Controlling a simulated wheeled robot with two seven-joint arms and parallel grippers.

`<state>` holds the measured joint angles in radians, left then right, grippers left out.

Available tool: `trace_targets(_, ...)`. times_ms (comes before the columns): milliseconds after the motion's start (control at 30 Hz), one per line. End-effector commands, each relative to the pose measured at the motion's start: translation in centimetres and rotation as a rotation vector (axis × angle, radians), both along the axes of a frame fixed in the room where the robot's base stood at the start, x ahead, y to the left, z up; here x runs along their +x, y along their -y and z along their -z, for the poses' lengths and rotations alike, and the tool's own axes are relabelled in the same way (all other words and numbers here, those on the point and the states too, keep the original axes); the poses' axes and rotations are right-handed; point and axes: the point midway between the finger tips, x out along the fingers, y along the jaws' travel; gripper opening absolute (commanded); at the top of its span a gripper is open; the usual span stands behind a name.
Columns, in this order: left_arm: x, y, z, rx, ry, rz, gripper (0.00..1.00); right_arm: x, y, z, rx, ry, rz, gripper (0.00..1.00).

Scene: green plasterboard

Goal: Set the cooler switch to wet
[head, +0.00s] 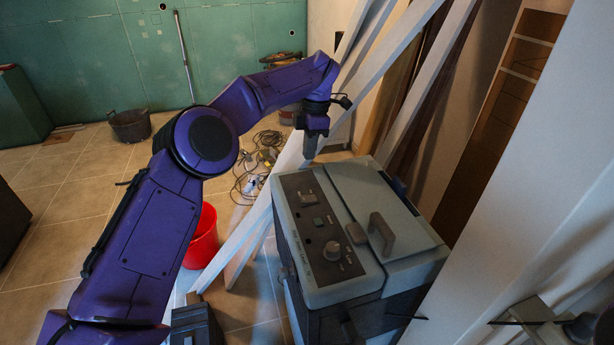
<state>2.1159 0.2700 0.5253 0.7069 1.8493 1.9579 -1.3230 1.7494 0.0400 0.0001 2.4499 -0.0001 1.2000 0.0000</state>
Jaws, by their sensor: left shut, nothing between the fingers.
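The cooler (408,226) is a grey-blue box with a dark control panel (309,264) along the left of its top. The labels are too small to read, so I cannot tell which setting is wet. My left gripper (310,156) points down beyond the far end of the panel. It is shut and empty, and looks apart from the controls.
Pale beams (376,75) lean behind and left of the cooler. A grey handle (381,233) stands up from its lid. A red bucket (202,238) and tangled cables (258,160) are on the tiled floor to the left. A pale slanted panel (530,180) closes in the right side.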

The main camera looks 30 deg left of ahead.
Motion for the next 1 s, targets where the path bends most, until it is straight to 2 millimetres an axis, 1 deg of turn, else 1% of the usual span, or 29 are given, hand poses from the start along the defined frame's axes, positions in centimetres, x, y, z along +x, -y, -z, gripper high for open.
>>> trace_targets(33, 0.0, 0.0, 0.2, 0.008, -0.002, -0.001, 0.0, 0.0, 0.0, 0.7, 0.0, 0.0, 0.0, 0.43)
trace_targets(100, 0.0, 0.0, -0.1, 0.008, -0.005, 0.0, 0.0, 0.0, 0.0, 0.5, 0.0, 0.0, 0.0, 0.43)
trace_targets(267, 0.0, 0.0, -0.2, 0.006, -0.005, 0.0, 0.0, 0.0, 0.0, 0.3, -0.001, 0.001, 0.0, 0.43)
trace_targets(400, -0.1, -0.1, 0.5, 0.006, -0.007, 0.001, 0.0, 0.0, 0.0, 0.4, -0.001, 0.001, 0.0, 0.43)
trace_targets(467, -0.2, -0.1, 1.4, 0.006, -0.009, 0.002, 0.0, 0.0, 0.0, 0.5, -0.001, 0.001, 0.0, 0.43)
trace_targets(533, -0.4, -0.3, 2.7, 0.005, -0.009, 0.001, 0.0, 0.0, 0.0, 0.6, -0.001, 0.001, 0.0, 0.43)
trace_targets(633, -0.6, -0.5, 4.8, 0.006, -0.01, 0.002, 0.0, 0.0, 0.0, 0.3, -0.001, 0.001, 0.0, 0.43)
trace_targets(800, -0.9, -0.8, 8.3, 0.007, -0.01, 0.002, 0.0, 0.0, 0.0, -0.6, -0.001, 0.001, 0.0, 0.43)
trace_targets(1000, -1.1, -1.1, 11.8, 0.007, -0.007, 0.0, 0.0, 0.0, 0.0, -2.0, -0.001, 0.001, 0.0, 0.43)
